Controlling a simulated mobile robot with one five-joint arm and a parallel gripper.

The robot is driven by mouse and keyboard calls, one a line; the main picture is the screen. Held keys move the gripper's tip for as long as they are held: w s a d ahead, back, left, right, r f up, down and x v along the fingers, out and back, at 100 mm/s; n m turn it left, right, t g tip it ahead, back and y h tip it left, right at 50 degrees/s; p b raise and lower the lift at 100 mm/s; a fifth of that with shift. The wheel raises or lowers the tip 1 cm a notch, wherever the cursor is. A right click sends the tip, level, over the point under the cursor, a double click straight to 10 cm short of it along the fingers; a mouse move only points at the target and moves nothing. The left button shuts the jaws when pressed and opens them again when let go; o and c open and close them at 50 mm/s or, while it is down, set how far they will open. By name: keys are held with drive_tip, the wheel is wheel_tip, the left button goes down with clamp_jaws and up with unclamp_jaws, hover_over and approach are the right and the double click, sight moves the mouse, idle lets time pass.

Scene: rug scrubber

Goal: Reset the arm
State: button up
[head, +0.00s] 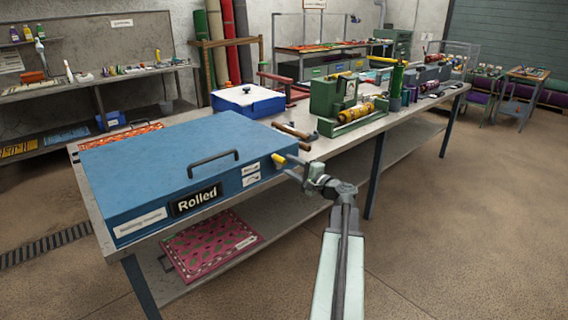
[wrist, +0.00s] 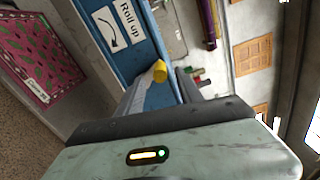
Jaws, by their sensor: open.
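My arm reaches forward, with my gripper (head: 291,167) at the right side of the large blue box marked "Rolled" (head: 170,160). The gripper is open, and its fingers (wrist: 160,90) also show in the wrist view. A small yellow-tipped piece (head: 279,158) is at the box's right side by the fingertips. In the wrist view the yellow tip (wrist: 160,71) appears between the fingers, against the blue side of the box. I cannot tell whether a finger touches it. A white "Roll up" label (wrist: 122,25) is on the box beside it.
The box stands on a long grey table (head: 400,118). Behind it are a blue-and-white box (head: 248,101) and a green machine with a yellow roller (head: 350,107). A pink patterned rug (head: 212,245) lies on the lower shelf. The floor at right is clear.

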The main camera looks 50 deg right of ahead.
drive_tip(key=s, duration=0.2)
drive_tip(key=shift+s, duration=0.3)
drive_tip(key=shift+a, duration=0.1)
drive_tip(key=w+a+f+n+g+y, duration=0.25)
drive_tip(key=a+f+n, duration=0.2)
drive_tip(key=a, duration=0.65)
drive_tip(key=w+a+f+n+g+y, duration=0.25)
drive_tip(key=w+a+f+g, duration=0.2)
drive_tip(key=a, duration=0.65)
drive_tip(key=w+a+f+n+g+y, duration=0.2)
drive_tip(key=w+a+f+n, duration=0.3)
drive_tip(key=a, duration=0.6)
drive_tip(key=s+a+f+n+g+h, duration=0.35)
drive_tip(key=s+a+f, duration=0.2)
drive_tip(key=a, duration=0.45)
drive_tip(key=s+a+f+n+g+h, duration=0.2)
drive_tip(key=s+a+f+n+g, duration=0.3)
drive_tip(key=a, duration=0.5)
wheel_tip(320, 180, up, 16)
drive_tip(key=s+p, duration=0.1)
drive_tip(key=p, duration=1.4)
drive_tip(key=shift+s, duration=0.15)
